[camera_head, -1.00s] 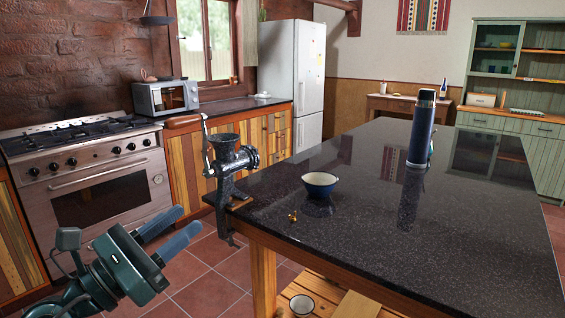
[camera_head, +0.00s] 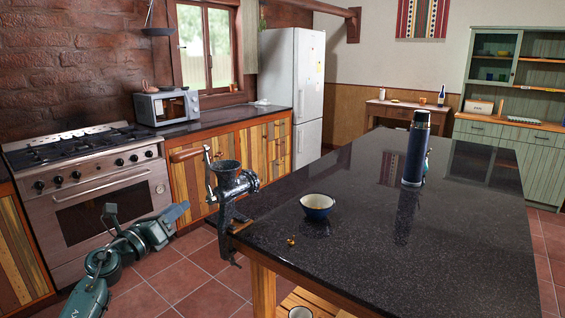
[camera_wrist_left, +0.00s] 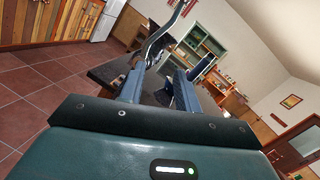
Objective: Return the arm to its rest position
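My left gripper (camera_head: 178,213) is in the lower left of the head view, in front of the oven and left of the meat grinder (camera_head: 230,185). Its fingers point right toward the grinder, with a visible gap. In the left wrist view the two fingers (camera_wrist_left: 158,88) stand apart with nothing held between them. The curved metal crank of the grinder (camera_wrist_left: 160,38) shows beyond them. My right gripper is not in view.
The grinder is clamped to the corner of the dark island countertop (camera_head: 350,250). A blue bowl (camera_head: 317,206) and a dark flask (camera_head: 416,150) stand on it. The stove (camera_head: 95,195) is at the left. Tiled floor (camera_head: 170,275) lies open between stove and island.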

